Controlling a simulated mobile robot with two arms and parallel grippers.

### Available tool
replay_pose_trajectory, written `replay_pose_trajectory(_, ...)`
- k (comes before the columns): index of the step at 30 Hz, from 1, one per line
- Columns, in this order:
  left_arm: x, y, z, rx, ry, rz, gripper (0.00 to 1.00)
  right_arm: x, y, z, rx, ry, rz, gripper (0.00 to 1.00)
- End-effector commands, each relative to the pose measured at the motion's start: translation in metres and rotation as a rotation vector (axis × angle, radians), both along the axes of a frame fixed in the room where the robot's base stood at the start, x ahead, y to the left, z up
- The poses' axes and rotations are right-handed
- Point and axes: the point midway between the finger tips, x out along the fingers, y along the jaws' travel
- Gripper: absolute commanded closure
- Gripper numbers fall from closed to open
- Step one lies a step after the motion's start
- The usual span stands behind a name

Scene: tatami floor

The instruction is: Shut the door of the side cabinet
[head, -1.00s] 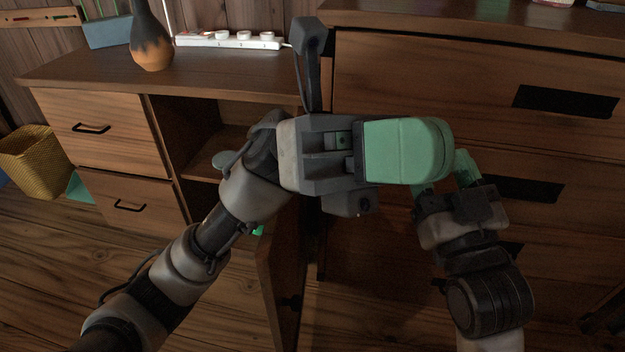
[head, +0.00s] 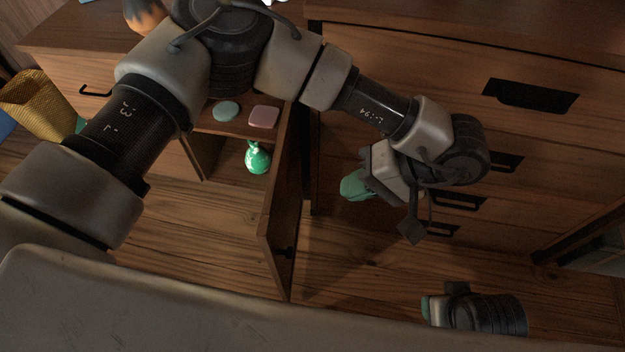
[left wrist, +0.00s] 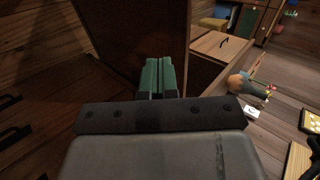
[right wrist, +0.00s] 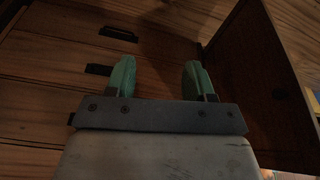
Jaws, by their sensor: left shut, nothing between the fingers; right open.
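The side cabinet (head: 190,62) stands at the left with its wooden door (head: 284,205) swung open toward me. A dark handle (head: 284,252) shows on the door's right-hand face. My left gripper (head: 350,188) is shut and empty, to the right of the door. In the left wrist view its green fingertips (left wrist: 158,66) point at the dark door panel (left wrist: 135,32); I cannot tell whether they touch it. My right gripper (head: 426,309) is low at the right, mostly cut off by my own body. In the right wrist view its fingers (right wrist: 158,75) are open and empty, with the door panel (right wrist: 262,85) at the right.
A drawer chest (head: 400,75) with black handles stands right of the cabinet. Inside the cabinet are a teal disc (head: 226,111), a pink block (head: 264,116) and a green ornament (head: 257,157). A yellow basket (head: 38,103) stands at far left. Wooden floor is clear right of the door.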

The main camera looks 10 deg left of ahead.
Motion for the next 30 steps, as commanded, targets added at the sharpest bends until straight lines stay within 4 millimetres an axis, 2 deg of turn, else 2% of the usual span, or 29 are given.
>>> replay_pose_trajectory(5,-0.002,0.019,-0.02,0.0,0.006,0.002,1.0,-0.004,-0.001,0.01,0.001,-0.011,-0.001,0.46)
replay_pose_trajectory(15,-0.007,0.071,-0.069,-0.004,0.008,0.005,1.0,-0.004,-0.001,0.0,0.0,-0.01,-0.001,0.46)
replay_pose_trajectory(22,-0.008,0.102,-0.067,-0.004,0.004,0.003,1.0,-0.004,-0.001,0.001,0.0,-0.01,-0.001,0.46)
replay_pose_trajectory(30,-0.009,0.111,-0.067,-0.004,0.004,0.003,1.0,-0.004,-0.001,0.001,0.001,-0.01,0.0,0.46)
